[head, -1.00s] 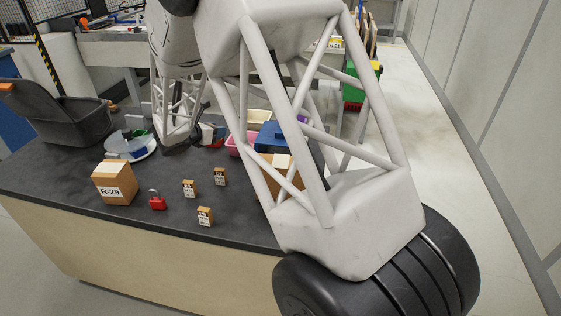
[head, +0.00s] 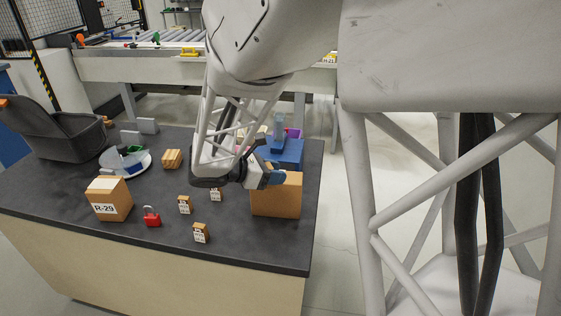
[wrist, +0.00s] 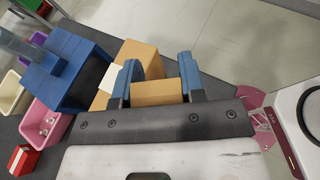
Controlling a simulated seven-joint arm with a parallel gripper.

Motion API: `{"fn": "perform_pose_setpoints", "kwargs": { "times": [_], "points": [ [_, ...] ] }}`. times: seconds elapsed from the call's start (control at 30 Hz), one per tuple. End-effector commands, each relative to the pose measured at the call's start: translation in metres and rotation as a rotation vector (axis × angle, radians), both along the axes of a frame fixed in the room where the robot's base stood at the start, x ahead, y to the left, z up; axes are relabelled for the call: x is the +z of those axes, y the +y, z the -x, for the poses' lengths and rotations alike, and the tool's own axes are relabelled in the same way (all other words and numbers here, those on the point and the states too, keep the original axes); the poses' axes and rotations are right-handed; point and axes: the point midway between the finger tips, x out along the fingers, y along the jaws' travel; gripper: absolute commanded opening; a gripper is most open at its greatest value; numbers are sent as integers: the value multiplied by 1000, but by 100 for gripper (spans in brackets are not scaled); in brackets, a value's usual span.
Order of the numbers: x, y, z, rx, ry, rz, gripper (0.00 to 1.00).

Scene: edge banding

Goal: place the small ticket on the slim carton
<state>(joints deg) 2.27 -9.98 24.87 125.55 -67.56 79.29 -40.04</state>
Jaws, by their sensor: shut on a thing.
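My gripper (wrist: 157,82) has its two blue fingers apart, with a plain tan piece (wrist: 157,93) filling the gap between them. I cannot tell whether this piece is the small ticket, or where it ends against the tan box behind. In the head view my gripper (head: 272,178) is at the top of a larger tan box (head: 276,200) near the table's right edge; the held piece is hidden there. That box also shows in the wrist view (wrist: 143,57). Three small labelled cartons (head: 185,205), (head: 216,194), (head: 201,233) stand mid-table; I cannot tell which carton is the slim one.
A carton marked R-29 (head: 109,200) and a red padlock (head: 152,217) stand at the left front. Behind are a round tray (head: 112,163), a tan stack (head: 172,159) and a dark bin (head: 60,135).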

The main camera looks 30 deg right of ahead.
Motion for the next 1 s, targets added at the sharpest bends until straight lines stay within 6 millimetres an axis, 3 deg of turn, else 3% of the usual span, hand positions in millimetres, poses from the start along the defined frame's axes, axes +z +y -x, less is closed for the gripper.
{"fn": "perform_pose_setpoints", "kwargs": {
  "times": [0.2,0.4,1.0],
  "points": [
    [7,-1,53,-104,-9,1,15],
    [7,-1,78,-158,-7,1,15],
    [7,-2,81,-169,-6,1,15]
  ]
}}
